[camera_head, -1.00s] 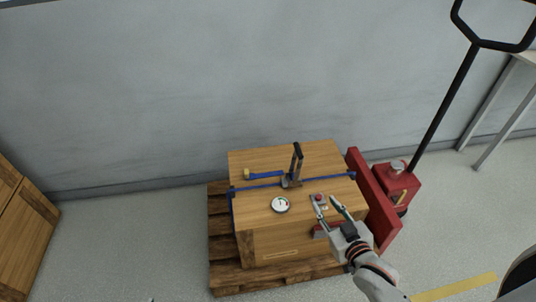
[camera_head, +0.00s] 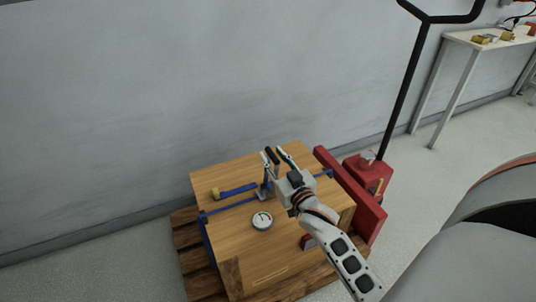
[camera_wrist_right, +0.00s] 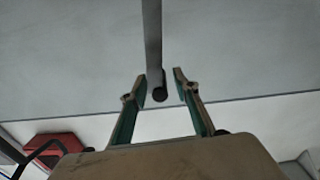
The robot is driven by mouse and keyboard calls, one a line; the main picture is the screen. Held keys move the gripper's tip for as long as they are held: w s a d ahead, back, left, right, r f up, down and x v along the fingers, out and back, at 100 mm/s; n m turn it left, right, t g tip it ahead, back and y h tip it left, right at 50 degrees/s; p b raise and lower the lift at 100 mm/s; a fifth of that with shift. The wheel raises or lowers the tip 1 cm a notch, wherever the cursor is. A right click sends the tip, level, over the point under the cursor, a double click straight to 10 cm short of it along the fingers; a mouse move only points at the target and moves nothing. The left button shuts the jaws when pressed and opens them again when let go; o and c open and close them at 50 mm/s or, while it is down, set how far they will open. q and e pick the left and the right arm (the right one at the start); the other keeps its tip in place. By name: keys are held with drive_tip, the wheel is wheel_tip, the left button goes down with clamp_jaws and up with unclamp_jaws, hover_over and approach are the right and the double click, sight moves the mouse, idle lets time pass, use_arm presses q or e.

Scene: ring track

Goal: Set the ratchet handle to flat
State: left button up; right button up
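The ratchet handle (camera_head: 271,155) stands steeply up from the ratchet (camera_head: 263,193) on the blue strap (camera_head: 230,205) across the wooden crate (camera_head: 290,245). My right gripper (camera_head: 276,153) is at the top of the handle, with its fingers apart on either side of the black grip. In the right wrist view the handle (camera_wrist_right: 153,45) comes down from the top, and its dark end sits between the open fingertips (camera_wrist_right: 160,84). A gap shows beside it on the right. My left gripper is in neither view.
A round gauge (camera_head: 262,221) and a loose blue strap end (camera_head: 237,189) lie on the crate top. The crate stands on a wooden pallet (camera_head: 190,262). A red pallet jack (camera_head: 352,195) is on the right, a wall (camera_head: 150,100) behind, and a white table (camera_head: 470,42) at the back right.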

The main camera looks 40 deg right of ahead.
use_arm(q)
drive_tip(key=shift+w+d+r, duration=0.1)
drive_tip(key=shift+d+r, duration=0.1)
use_arm(e)
drive_tip(key=shift+x, duration=1.05)
clamp_jaws()
